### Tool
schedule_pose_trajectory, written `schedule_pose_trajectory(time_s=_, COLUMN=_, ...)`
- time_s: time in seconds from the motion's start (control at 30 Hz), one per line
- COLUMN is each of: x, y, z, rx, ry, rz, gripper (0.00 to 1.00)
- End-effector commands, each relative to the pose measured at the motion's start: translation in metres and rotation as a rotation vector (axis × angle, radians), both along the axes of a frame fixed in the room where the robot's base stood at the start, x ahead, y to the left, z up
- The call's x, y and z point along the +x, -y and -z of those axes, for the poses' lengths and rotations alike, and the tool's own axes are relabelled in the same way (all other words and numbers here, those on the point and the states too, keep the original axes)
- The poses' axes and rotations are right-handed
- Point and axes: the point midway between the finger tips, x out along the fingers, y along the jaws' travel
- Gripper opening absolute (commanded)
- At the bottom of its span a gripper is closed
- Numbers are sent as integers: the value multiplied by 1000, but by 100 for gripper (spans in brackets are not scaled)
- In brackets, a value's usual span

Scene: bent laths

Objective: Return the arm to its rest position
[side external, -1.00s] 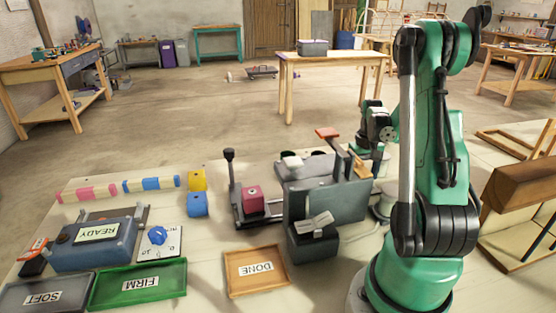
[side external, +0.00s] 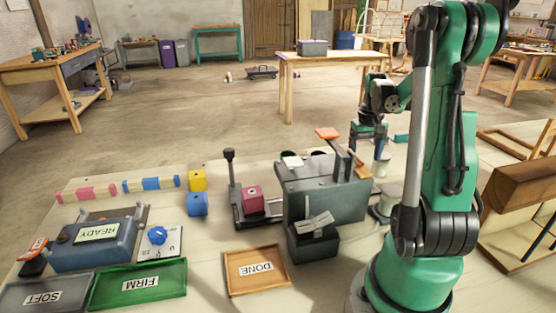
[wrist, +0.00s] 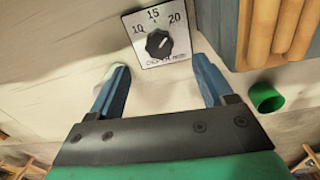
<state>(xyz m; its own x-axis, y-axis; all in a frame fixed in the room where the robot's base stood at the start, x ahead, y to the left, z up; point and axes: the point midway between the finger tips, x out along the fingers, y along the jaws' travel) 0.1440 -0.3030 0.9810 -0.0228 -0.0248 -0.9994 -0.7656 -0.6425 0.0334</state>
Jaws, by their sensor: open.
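My gripper (side external: 368,142) hangs beyond the grey press-like machine in the side external view, partly hidden by my arm. In the wrist view my gripper (wrist: 160,64) has its two blue fingers wide apart with nothing between them. A white dial plate with a black knob (wrist: 159,43), marked 10, 15 and 20, lies beyond the fingertips. A pale round thing shows partly behind the left finger.
The grey machine (side external: 335,195) and a clamp with a pink block (side external: 252,198) stand mid-bench. A green cup (wrist: 265,98) lies right of the fingers.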

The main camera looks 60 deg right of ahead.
Motion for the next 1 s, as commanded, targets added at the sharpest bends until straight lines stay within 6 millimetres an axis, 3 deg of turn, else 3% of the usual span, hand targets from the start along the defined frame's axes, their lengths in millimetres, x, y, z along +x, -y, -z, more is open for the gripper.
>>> schedule_pose_trajectory(time_s=0.13, x=23, y=0, z=-12, rx=-84, ry=43, rz=-22, gripper=74)
schedule_pose_trajectory(time_s=0.27, x=82, y=-12, z=-47, rx=-282, ry=197, rz=-80, gripper=74)
schedule_pose_trajectory(time_s=0.37, x=135, y=-57, z=-84, rx=-403, ry=380, rz=-179, gripper=74)
schedule_pose_trajectory(time_s=0.43, x=154, y=-105, z=-96, rx=-412, ry=468, rz=-283, gripper=74)
schedule_pose_trajectory(time_s=0.6, x=147, y=-217, z=-88, rx=-333, ry=545, rz=-573, gripper=74)
schedule_pose_trajectory(time_s=0.7, x=133, y=-261, z=-78, rx=-288, ry=569, rz=-708, gripper=74)
schedule_pose_trajectory(time_s=0.83, x=119, y=-292, z=-67, rx=-252, ry=586, rz=-816, gripper=74)
schedule_pose_trajectory(time_s=1.0, x=112, y=-303, z=-63, rx=-238, ry=592, rz=-858, gripper=74)
